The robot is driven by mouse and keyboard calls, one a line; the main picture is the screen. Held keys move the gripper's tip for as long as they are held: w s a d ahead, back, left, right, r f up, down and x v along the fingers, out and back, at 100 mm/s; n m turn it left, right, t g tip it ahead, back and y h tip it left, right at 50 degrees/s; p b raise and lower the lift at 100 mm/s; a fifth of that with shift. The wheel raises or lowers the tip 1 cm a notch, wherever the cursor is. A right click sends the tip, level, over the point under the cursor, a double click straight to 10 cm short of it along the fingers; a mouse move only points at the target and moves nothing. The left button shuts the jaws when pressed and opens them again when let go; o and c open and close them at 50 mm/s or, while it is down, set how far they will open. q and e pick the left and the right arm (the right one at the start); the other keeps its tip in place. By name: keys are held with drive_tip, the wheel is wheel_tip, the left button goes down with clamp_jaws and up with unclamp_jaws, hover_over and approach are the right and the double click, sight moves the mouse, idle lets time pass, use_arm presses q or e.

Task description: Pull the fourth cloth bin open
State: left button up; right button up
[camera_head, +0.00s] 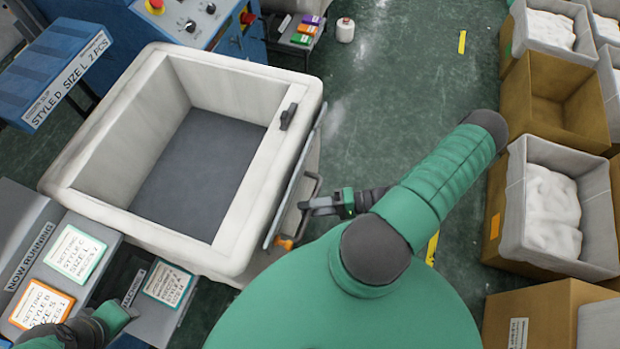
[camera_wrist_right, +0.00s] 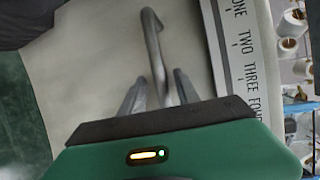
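A large cream cloth bin (camera_head: 95,205) with a grey floor stands at the left of the head view, empty inside. A bent metal handle (camera_head: 312,190) is on its right side. My right gripper (camera_head: 308,204) is at this handle. In the right wrist view the handle (camera_wrist_right: 152,35) runs between my right gripper's two fingers (camera_wrist_right: 160,92), which stand apart around it. A scale strip (camera_wrist_right: 240,60) reading ONE, TWO, THREE, FOUR is beside it. My left gripper (camera_head: 118,312) is low at the left by the label cards; its fingers are not clear.
Cardboard boxes, some lined and holding white cloth (camera_head: 550,210), line the right side. A blue control cabinet (camera_head: 215,25) is behind the bin. A grey stand with label cards (camera_head: 75,252) is at the lower left. The green floor (camera_head: 400,70) between bin and boxes is mostly clear.

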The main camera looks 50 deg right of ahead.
drive_tip(key=b+v, duration=0.2)
drive_tip(key=v, duration=1.5)
drive_tip(key=shift+f, duration=0.1)
